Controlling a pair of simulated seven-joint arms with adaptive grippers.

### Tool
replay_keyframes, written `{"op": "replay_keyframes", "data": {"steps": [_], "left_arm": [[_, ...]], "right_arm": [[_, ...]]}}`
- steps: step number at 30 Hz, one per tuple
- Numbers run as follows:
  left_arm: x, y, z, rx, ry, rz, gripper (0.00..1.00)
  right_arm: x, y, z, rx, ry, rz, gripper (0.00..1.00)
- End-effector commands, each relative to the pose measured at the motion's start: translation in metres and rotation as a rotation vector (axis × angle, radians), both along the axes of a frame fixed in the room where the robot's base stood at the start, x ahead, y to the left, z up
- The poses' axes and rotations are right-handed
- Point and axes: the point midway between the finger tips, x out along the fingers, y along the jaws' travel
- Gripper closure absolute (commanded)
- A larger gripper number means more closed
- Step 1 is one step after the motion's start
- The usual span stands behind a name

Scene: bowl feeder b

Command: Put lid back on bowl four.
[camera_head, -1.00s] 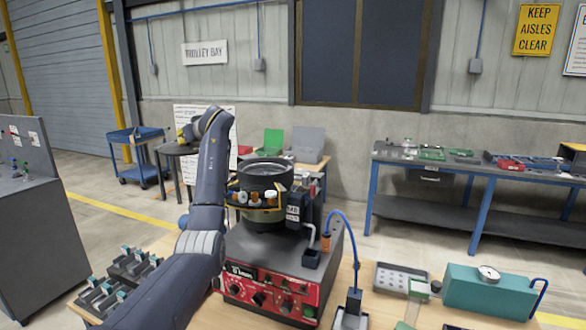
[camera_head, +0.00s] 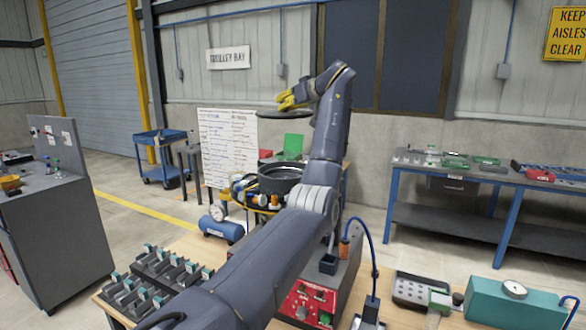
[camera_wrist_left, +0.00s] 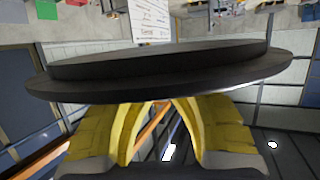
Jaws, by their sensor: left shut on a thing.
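The lid (camera_head: 268,115) is a flat black disc. My left gripper (camera_head: 290,99), with yellow fingers, is shut on it from above and holds it in the air. In the left wrist view the lid (camera_wrist_left: 160,68) fills the upper middle, with the yellow fingers (camera_wrist_left: 155,104) against it; the exact grip is hidden. No number shows on the bowl. My right gripper is not in view.
My left arm hides part of the machine. Small parts and a hoop surround the bowl. Grey blocks (camera_head: 155,275) stand left on the wooden bench. A blue cable (camera_head: 372,245), a grey tray (camera_head: 410,290) and a teal box (camera_head: 508,303) are to the right.

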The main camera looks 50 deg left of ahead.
Motion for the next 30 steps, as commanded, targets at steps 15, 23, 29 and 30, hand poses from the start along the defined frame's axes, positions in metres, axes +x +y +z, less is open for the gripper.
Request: {"op": "replay_keyframes", "data": {"steps": [15,23,29,30], "left_arm": [[-0.001,0.001,-0.11,0.002,0.005,0.002,1.0],[-0.001,0.0,-0.146,0.001,0.002,0.0,1.0],[-0.001,0.001,-0.154,0.001,0.002,0.002,1.0],[-0.001,0.001,-0.156,0.001,0.003,0.001,1.0]], "right_arm": [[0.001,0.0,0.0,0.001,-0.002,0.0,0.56],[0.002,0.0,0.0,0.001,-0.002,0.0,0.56],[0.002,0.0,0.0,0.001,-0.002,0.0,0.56],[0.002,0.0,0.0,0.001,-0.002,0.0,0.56]]}}
